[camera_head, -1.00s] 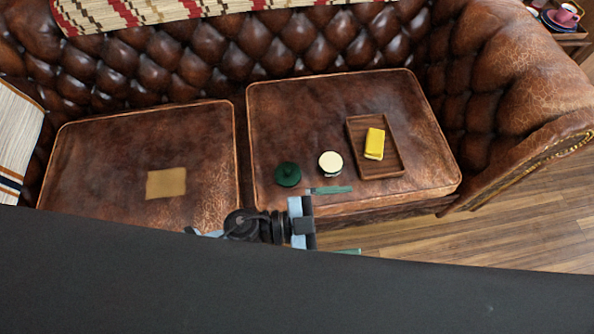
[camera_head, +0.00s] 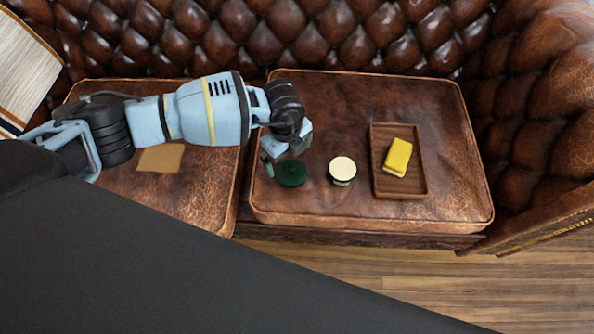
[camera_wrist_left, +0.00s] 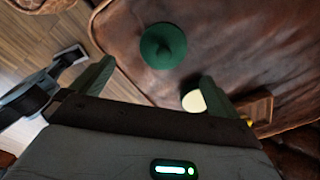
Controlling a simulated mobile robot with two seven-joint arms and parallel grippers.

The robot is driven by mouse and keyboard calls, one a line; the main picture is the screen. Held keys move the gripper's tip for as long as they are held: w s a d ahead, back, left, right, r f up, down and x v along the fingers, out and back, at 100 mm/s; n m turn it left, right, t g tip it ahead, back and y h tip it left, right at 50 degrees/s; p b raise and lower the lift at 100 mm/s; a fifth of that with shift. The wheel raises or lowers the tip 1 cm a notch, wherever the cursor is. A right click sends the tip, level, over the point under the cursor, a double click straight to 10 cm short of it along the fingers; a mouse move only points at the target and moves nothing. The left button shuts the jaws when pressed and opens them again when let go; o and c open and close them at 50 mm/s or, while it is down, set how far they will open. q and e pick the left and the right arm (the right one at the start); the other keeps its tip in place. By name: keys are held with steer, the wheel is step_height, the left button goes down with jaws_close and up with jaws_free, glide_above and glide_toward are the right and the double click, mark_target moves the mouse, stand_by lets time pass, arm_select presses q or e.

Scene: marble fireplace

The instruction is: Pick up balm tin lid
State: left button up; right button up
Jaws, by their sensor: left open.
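The balm tin lid is a dark green round lid with a small knob (camera_head: 291,174), lying on the right leather seat cushion near its front left corner. A round tin with a cream top (camera_head: 342,169) stands just right of it. My left gripper (camera_head: 272,158) is at the lid's upper left in the head view, partly hidden by its own wrist. In the left wrist view the gripper (camera_wrist_left: 158,72) is open and empty, its green fingers spread wide. The lid (camera_wrist_left: 163,45) shows beyond the fingertips, roughly between them, apart from both. My right gripper is out of view.
A brown wooden tray (camera_head: 416,184) holding a yellow block (camera_head: 397,157) lies right of the tin. A tan flat patch (camera_head: 160,158) lies on the left cushion under my arm. The sofa back (camera_head: 340,35) rises behind. The cushion behind the tin is clear.

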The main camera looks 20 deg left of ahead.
mark_target(291, 167)
arm_select(q)
steer(key=shift+f+b, duration=0.35)
steer(key=shift+f, duration=0.85)
steer(key=shift+w+d+f+b, duration=0.15)
steer(key=shift+f+b, duration=0.35)
steer(key=shift+f, duration=0.65)
steer(key=shift+w+a+f+b, duration=0.15)
steer(key=shift+f+b, duration=0.3)
steer(key=shift+f, duration=0.7)
steer(key=shift+w+d+f, duration=0.1)
steer(key=shift+d+f, duration=0.05)
steer(key=shift+f, duration=0.25)
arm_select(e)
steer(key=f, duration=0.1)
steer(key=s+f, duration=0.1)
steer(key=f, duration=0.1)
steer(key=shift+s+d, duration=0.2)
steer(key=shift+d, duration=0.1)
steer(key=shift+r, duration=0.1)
arm_select(q)
steer(key=c, duration=0.9)
